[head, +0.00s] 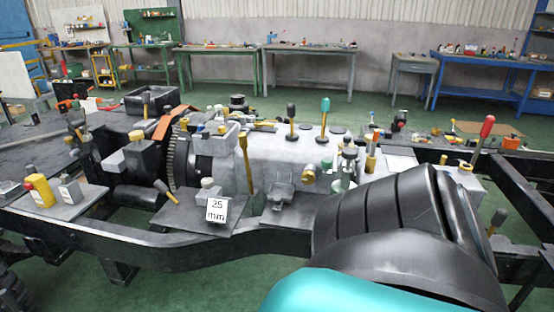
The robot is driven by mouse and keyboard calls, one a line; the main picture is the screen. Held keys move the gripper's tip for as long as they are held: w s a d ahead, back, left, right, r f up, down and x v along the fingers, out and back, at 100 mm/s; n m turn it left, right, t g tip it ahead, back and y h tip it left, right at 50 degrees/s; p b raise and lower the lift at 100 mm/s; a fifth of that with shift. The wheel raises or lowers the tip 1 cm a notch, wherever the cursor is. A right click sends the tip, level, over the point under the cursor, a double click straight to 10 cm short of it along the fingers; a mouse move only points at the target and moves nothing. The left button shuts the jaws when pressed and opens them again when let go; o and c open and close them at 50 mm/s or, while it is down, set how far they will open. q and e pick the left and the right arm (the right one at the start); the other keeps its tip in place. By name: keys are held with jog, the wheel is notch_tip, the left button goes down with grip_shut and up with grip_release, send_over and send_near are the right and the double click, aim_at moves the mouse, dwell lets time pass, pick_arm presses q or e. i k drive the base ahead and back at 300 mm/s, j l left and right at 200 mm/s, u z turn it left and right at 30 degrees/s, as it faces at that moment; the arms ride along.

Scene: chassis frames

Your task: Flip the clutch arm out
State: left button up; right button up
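A grey gearbox housing (285,155) lies along the black chassis frame (185,250). A toothed dark flywheel ring (174,157) stands at its left end. A yellow upright arm (246,165) stands at the near side of the housing. I cannot tell for sure which of these is the clutch arm. Neither of my grippers is in view.
A "25 mm" card (217,210) stands before the housing. A red-knobbed lever (484,138) rises at the right. A large black and teal shape hides the lower right. Workbenches line the back wall.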

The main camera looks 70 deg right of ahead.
aim_at(242, 137)
jog(key=z, duration=1.95)
jog(key=i+j+u, duration=0.1)
jog(key=i+j, duration=0.2)
jog(key=j, duration=0.25)
jog(key=i+j, duration=0.3)
jog(key=j, duration=0.25)
jog(key=i+j+u, duration=0.15)
jog(key=i+j, duration=0.15)
jog(key=j, duration=0.25)
jog(key=i+j, duration=0.35)
jog(key=j, duration=0.15)
jog(key=u, duration=0.05)
